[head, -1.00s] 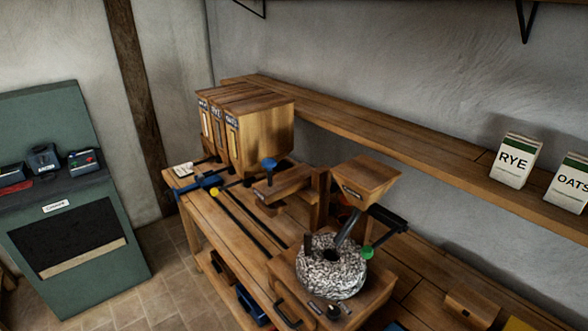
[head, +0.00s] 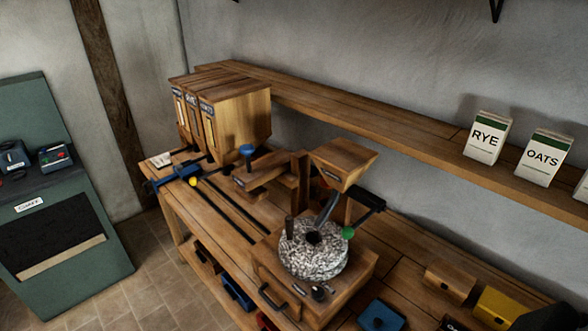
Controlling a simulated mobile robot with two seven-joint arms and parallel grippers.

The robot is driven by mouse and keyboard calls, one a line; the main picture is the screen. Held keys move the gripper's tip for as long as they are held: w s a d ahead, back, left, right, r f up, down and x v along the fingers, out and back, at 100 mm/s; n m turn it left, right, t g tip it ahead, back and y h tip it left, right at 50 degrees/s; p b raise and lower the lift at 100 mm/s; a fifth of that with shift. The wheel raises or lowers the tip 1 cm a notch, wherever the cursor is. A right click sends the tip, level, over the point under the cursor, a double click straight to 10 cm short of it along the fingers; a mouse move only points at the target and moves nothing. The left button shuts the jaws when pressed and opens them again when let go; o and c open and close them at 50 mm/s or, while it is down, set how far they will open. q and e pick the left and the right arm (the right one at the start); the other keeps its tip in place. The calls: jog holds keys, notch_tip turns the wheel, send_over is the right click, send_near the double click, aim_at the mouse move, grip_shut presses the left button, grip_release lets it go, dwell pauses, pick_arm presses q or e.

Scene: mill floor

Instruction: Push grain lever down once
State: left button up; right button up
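Wooden grain bins (head: 235,115), one labelled OATS, stand at the back left of the wooden bench (head: 215,240). A blue bar (head: 172,177) with a yellow knob (head: 193,181) lies at the foot of the bins, by two dark rails. A blue knob (head: 247,150) stands upright by a wooden block. A dark arm with a green knob (head: 348,232) is beside the mill hopper (head: 343,162). I cannot tell which of these is the grain lever. Neither of my grippers is in view.
A speckled round millstone (head: 314,262) sits on a wooden box below the hopper. RYE (head: 487,137) and OATS (head: 544,158) packets stand on the wall shelf (head: 370,115). A green cabinet (head: 65,245) is at left. Tiled floor (head: 155,285) shows between cabinet and bench.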

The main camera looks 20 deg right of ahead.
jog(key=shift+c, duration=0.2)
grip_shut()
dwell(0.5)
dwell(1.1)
